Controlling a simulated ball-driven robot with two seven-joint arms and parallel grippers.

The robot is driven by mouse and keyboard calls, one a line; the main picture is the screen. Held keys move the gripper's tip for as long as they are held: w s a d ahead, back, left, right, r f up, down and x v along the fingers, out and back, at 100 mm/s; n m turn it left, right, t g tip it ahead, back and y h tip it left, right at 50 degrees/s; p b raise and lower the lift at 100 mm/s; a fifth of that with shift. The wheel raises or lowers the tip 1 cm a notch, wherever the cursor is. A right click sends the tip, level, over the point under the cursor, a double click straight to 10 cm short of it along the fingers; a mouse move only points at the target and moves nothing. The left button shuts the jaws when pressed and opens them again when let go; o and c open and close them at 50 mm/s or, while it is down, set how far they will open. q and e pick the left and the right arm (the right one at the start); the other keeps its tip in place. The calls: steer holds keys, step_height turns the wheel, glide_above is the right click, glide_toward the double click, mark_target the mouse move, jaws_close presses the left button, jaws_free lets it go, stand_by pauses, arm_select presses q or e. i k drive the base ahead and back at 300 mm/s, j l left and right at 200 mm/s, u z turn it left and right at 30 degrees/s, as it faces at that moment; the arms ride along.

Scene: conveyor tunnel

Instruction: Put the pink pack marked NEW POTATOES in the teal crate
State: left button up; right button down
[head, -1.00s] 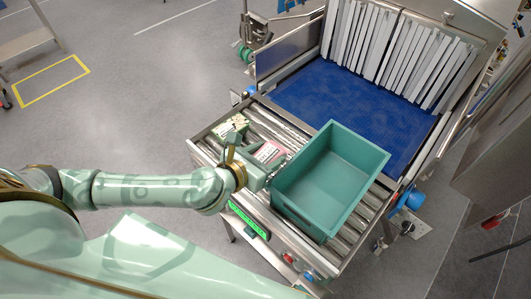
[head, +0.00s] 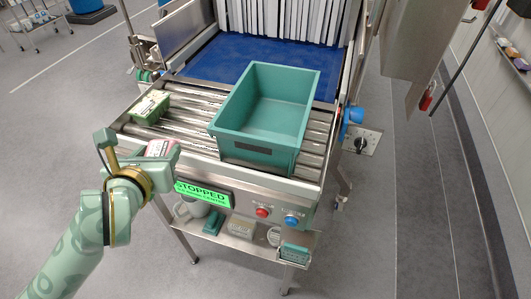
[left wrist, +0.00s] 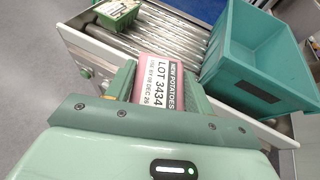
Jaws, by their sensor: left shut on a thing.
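The pink pack marked NEW POTATOES (left wrist: 160,85) is between the fingers of my left gripper (left wrist: 156,90), which is shut on it. In the head view the pack (head: 160,147) shows partly behind my left gripper (head: 143,158), at the front left edge of the rollers. The teal crate (head: 255,146) stands on the rollers to the right of the pack, open at the top, and its visible inside is empty. The crate also shows at the right of the left wrist view (left wrist: 255,78). My right gripper is not in view.
A green pack with a pale label (head: 149,107) lies at the left end of the rollers (head: 185,125). A blue belt (head: 218,61) leads to a strip curtain behind. A display reading STOPPED (head: 203,192) and red and blue buttons are on the front.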

mark_target(284, 116)
steer(key=k+z, duration=0.35)
steer(key=k+l+z, duration=0.15)
steer(key=k+z, duration=0.15)
steer(key=j+z, duration=0.3)
steer(key=j, duration=0.15)
steer(key=k+j+z, duration=0.1)
steer(key=j+z, duration=0.25)
steer(key=k+j+z, duration=0.15)
steer(key=j+z, duration=0.15)
steer(key=j, duration=0.45)
steer(key=k+j, duration=0.15)
steer(key=j, duration=0.1)
